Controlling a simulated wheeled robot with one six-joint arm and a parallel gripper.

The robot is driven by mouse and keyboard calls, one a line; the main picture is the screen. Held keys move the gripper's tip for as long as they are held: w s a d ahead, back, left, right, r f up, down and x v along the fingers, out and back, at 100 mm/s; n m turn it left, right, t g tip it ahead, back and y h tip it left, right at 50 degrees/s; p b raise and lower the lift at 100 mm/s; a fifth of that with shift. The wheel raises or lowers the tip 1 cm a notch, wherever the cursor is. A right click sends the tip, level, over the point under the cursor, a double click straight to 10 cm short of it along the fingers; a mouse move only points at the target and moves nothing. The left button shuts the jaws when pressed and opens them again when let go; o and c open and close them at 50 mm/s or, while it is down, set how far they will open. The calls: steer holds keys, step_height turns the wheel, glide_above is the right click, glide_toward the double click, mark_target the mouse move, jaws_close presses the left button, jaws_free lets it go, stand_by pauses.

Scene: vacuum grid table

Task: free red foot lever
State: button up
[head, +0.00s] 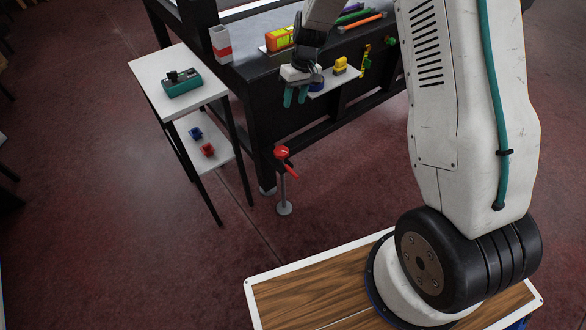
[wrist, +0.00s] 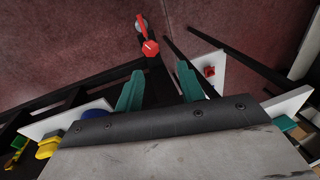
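The red foot lever (head: 290,169) sticks out from a thin grey post with a round base on the floor, by the near leg of the dark table. A red cap (head: 282,152) tops the post. The red part (wrist: 149,47) also shows in the wrist view, beyond my fingertips and near the top middle. My gripper (head: 295,96) has teal fingers, which are apart with nothing between them. It hangs at the table's front edge, above the lever and apart from it. In the wrist view my gripper (wrist: 160,70) points toward the lever's post.
A white side stand (head: 150,88) with a teal device on top and red and blue blocks on its lower shelf is left of the lever. The dark table (head: 250,95) carries an orange-yellow item. A small white shelf (head: 330,84) holds a yellow block. Floor around the post is clear.

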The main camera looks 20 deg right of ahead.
step_height(320, 180, down, 17)
steer(key=w, duration=0.3)
glide_toward(292, 171)
steer(key=f, duration=0.1)
steer(key=shift+n+g, duration=0.3)
steer(key=f, duration=0.2)
steer(key=a+f, duration=0.1)
steer(key=f, duration=0.4)
steer(key=shift+w+a+f, duration=0.1)
steer(key=shift+a+f, duration=0.05)
steer(key=shift+a, duration=0.1)
jaws_close()
